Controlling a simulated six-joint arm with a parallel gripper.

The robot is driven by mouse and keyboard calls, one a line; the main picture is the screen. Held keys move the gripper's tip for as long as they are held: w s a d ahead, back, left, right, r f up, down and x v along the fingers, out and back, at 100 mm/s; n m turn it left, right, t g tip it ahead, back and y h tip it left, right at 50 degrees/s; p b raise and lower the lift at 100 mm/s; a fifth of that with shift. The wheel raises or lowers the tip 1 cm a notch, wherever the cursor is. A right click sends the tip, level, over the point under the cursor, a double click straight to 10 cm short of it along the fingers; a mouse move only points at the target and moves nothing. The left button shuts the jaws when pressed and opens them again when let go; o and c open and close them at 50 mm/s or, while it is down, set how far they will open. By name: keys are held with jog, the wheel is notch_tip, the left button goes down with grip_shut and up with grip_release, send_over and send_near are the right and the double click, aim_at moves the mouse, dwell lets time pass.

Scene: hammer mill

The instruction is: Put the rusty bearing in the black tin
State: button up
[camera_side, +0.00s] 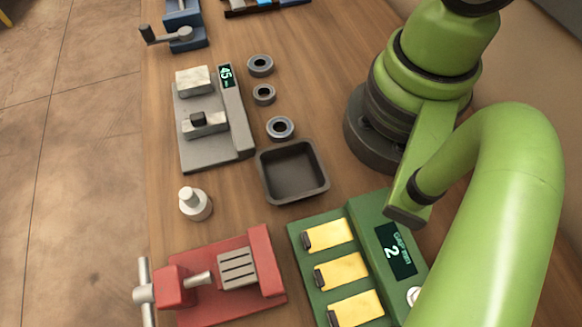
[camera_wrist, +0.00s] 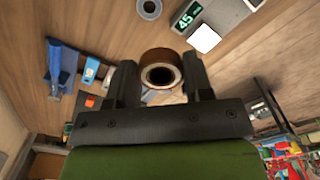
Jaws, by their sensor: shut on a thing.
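The rusty bearing (camera_wrist: 160,54), a brown ring with a dark bore, is held between the two dark fingers of my gripper (camera_wrist: 160,72) in the wrist view. The fingers press on its left and right sides. In the side view neither my gripper nor the rusty bearing shows; only my green arm is seen at the right. The black tin (camera_side: 293,181), a square open tray, stands on the wooden bench in the middle of the side view and looks empty. I cannot make out the tin in the wrist view.
Three grey bearings (camera_side: 264,94) lie in a row behind the tin. A grey device with a 45 display (camera_side: 227,75) stands left of them. A red vise (camera_side: 220,280), a pale knob (camera_side: 194,203) and a green box with yellow blocks (camera_side: 340,272) stand around the tin.

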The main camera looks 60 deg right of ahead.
jog(key=s+a+f+m, duration=0.5)
jog(key=s+a, duration=0.2)
jog(key=s, duration=0.1)
jog(key=s+a+f+m, duration=0.4)
jog(key=s+a, duration=0.4)
jog(key=shift+s+d+f, duration=0.1)
jog(key=shift+s+f, duration=0.05)
jog(key=shift+f, duration=2.6)
jog(key=o, duration=1.2)
jog(key=shift+r, duration=5)
